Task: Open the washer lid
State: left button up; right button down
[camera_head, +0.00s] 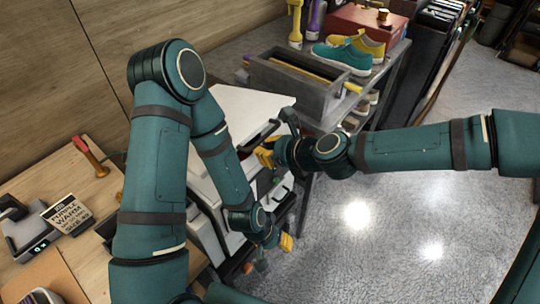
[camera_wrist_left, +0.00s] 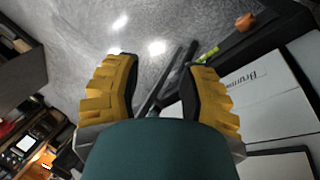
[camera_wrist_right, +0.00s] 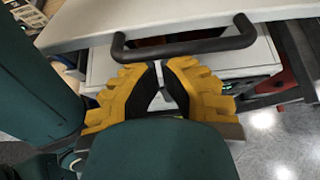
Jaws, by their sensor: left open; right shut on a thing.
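The washer lid (camera_head: 245,108) is the white top panel beside the grey workbench, and I cannot tell whether it is slightly raised. Its dark bar handle (camera_wrist_right: 185,46) runs along the lid's edge in the right wrist view. My right gripper (camera_head: 266,155) is at this handle, its yellow fingers (camera_wrist_right: 161,72) close together just under the bar and shut on it; the exact contact is partly hidden. The white washer body (camera_wrist_left: 265,95) shows in the left wrist view. My left gripper (camera_head: 285,243) is low beside the washer, open and empty, its fingers (camera_wrist_left: 160,72) wide apart.
A wooden table (camera_head: 72,165) with a labelled box (camera_head: 67,214) is at left. A grey bench holds a grey bin (camera_head: 300,85), teal and yellow sneakers (camera_head: 342,56) and a red box (camera_head: 362,22). The shiny grey floor (camera_head: 400,240) at right is mostly clear.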

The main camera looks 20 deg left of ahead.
jog(key=w+a+r+p, duration=0.2)
jog(key=a+r+p, duration=0.35)
jog(key=r, duration=0.35)
jog(key=w+a+r+p, duration=0.1)
jog(key=a+r+p, duration=0.4)
jog(key=r, duration=0.5)
pick_arm(q)
notch_tip(320, 180, up, 16)
jog(key=w+p, duration=0.1)
jog(key=p, duration=0.1)
jog(key=shift+w+a+f+t+p, duration=0.25)
jog(key=shift+a+t+p, duration=0.05)
jog(key=shift+a+p, duration=0.05)
pick_arm(e)
jog(key=w+a+r, duration=0.3)
jog(key=a+r, duration=0.2)
jog(key=a, duration=0.3)
jog(key=w+a+r, duration=0.4)
jog(key=a+r, duration=0.1)
jog(key=a, duration=0.4)
jog(key=shift+a+r, duration=0.3)
jog(key=shift+w+r, duration=0.1)
